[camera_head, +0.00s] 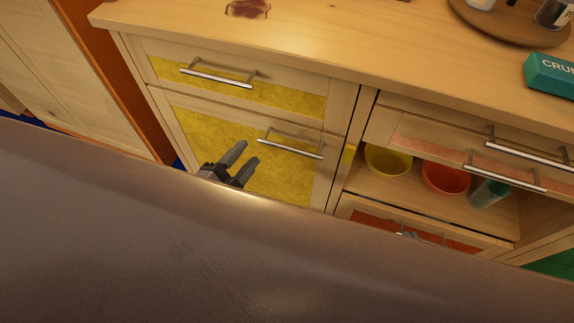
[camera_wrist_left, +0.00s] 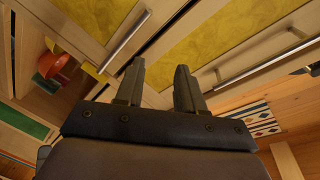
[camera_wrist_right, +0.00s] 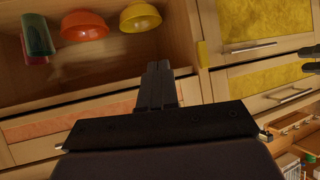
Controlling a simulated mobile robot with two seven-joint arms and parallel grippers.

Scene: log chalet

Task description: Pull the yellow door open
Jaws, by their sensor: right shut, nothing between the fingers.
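The yellow door (camera_head: 285,172) is the lower yellow panel of the wooden cabinet in the head view and looks shut. Its bar handle (camera_head: 290,142) lies along its upper right; the handle also shows in the left wrist view (camera_wrist_left: 125,42) and the right wrist view (camera_wrist_right: 250,48). My left gripper (camera_head: 246,151) is open and empty, in front of the door and left of the handle. The left wrist view shows its parted fingers (camera_wrist_left: 160,66).
Above the door is a yellow drawer (camera_head: 275,95) with its own handle (camera_head: 218,75). To the right, an open compartment holds a yellow bowl (camera_head: 388,162), an orange bowl (camera_head: 446,178) and a green cup (camera_head: 489,194). A teal box (camera_head: 553,75) lies on the countertop (camera_head: 330,35).

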